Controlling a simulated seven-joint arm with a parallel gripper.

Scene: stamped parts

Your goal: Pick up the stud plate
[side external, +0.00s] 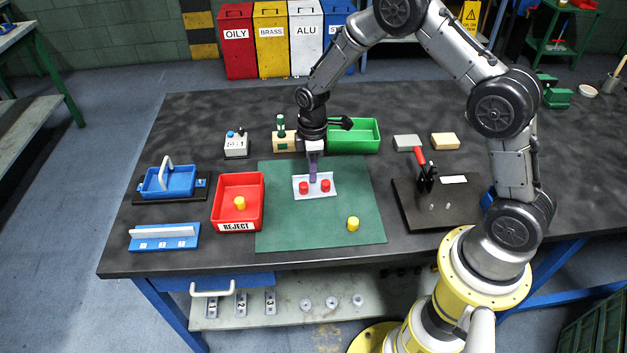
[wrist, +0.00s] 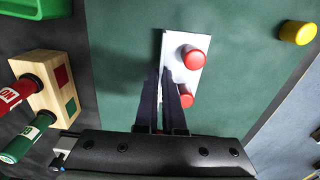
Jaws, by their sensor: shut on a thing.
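The stud plate (side external: 314,194) is a thin white plate with two red round studs, at the upper middle of the green mat. It also shows in the wrist view (wrist: 176,50), where one stud stands clear and the other is partly hidden by a finger. My gripper (side external: 313,179) points down at the plate between the two studs, shut on it. In the wrist view my dark fingers (wrist: 161,78) reach over the plate's left part. I cannot tell whether the plate rests on the mat or is slightly raised.
A yellow stud (side external: 353,224) stands on the green mat (side external: 280,225). A red REJECT bin (side external: 222,192) holding a yellow piece is at left. A green tray (side external: 370,149) and a wooden block with marked stamps (side external: 284,144) stand behind. A black board with a red-handled tool (side external: 420,158) is at right.

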